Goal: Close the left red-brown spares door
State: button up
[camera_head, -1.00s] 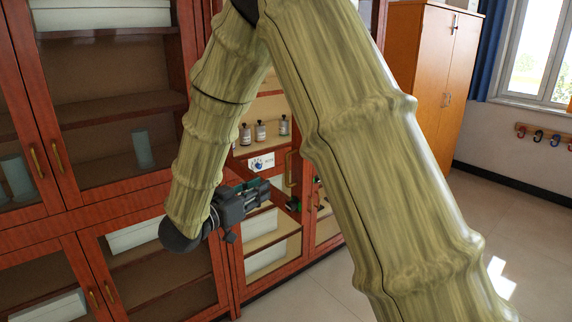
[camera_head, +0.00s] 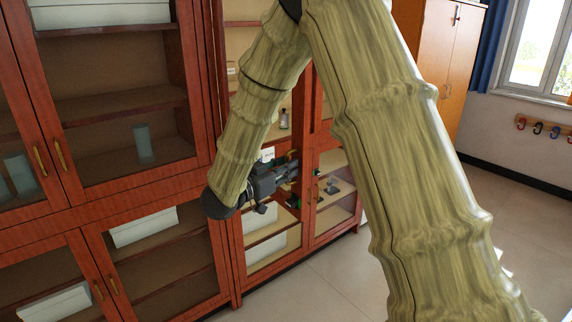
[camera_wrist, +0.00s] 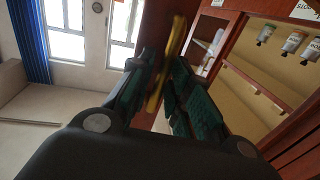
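The red-brown spares door (camera_wrist: 158,28) stands swung out, seen nearly edge-on in the wrist view. Its long brass handle (camera_wrist: 168,55) runs between the two green-padded fingers of my gripper (camera_wrist: 160,85). The handle lies very close to the pads, but I cannot tell whether both press on it. In the head view my gripper (camera_head: 292,172) is in front of the spares cabinet's shelves, and the arm hides much of the door.
Bottles (camera_wrist: 293,42) stand on a shelf inside the cabinet, right of the door in the wrist view. A glass-fronted red-brown cabinet (camera_head: 108,190) stands left. An orange-brown cupboard (camera_head: 440,50) stands behind. The floor (camera_head: 330,285) in front looks clear.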

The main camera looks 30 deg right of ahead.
jog(key=shift+w+d, duration=0.1)
jog(key=shift+d, duration=0.15)
jog(key=shift+c, duration=0.3)
grip_shut()
